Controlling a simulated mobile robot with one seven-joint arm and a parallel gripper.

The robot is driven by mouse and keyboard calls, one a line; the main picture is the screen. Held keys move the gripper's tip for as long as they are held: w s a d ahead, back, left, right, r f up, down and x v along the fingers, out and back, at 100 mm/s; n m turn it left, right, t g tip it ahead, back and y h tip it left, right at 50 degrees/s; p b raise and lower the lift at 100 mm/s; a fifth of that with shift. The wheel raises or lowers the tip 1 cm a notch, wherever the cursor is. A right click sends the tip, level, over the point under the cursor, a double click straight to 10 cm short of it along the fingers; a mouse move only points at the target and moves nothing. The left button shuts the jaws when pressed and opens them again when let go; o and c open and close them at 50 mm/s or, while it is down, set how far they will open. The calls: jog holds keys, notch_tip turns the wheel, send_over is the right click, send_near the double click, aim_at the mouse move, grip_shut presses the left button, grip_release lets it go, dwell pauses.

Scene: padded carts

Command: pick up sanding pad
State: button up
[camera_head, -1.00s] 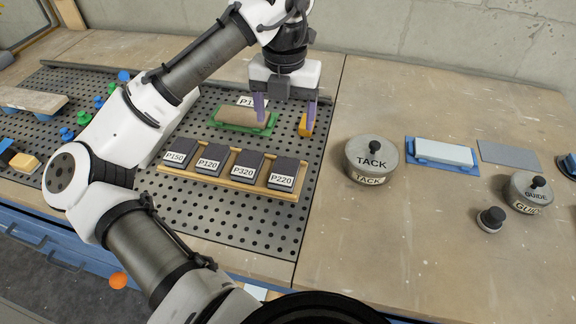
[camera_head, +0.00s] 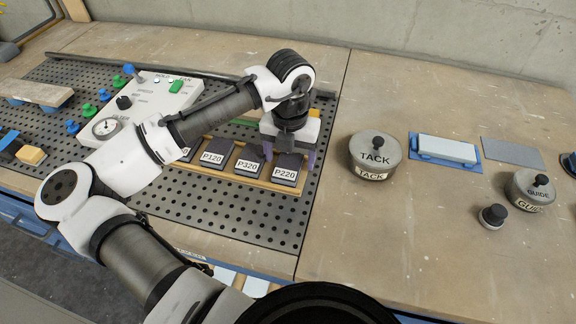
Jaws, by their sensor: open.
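Several dark sanding pads with white labels lie in a row on a wooden tray (camera_head: 247,182). The P120 pad (camera_head: 216,148) and the P320 pad (camera_head: 251,154) show clearly. The P220 pad (camera_head: 287,165) is at the right end. The leftmost pad (camera_head: 189,150) is mostly hidden by my arm. My gripper (camera_head: 289,158) is open, with its purple fingers pointing down on either side of the far part of the P220 pad. I cannot tell how far above the tray the fingertips are. Nothing shows held between them.
A grey control box (camera_head: 150,97) with knobs and a gauge stands left on the perforated plate (camera_head: 262,228). A round TACK tin (camera_head: 376,155), a sharpening stone (camera_head: 447,149) on a blue base and a GUIDE tin (camera_head: 531,190) are to the right.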

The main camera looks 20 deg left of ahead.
aim_at(290, 160)
jog(key=c, duration=1)
jog(key=shift+c, duration=0.2)
jog(key=shift+r, duration=0.1)
notch_tip(290, 160, up, 20)
jog(key=o, duration=0.4)
jog(key=shift+c, duration=1.6)
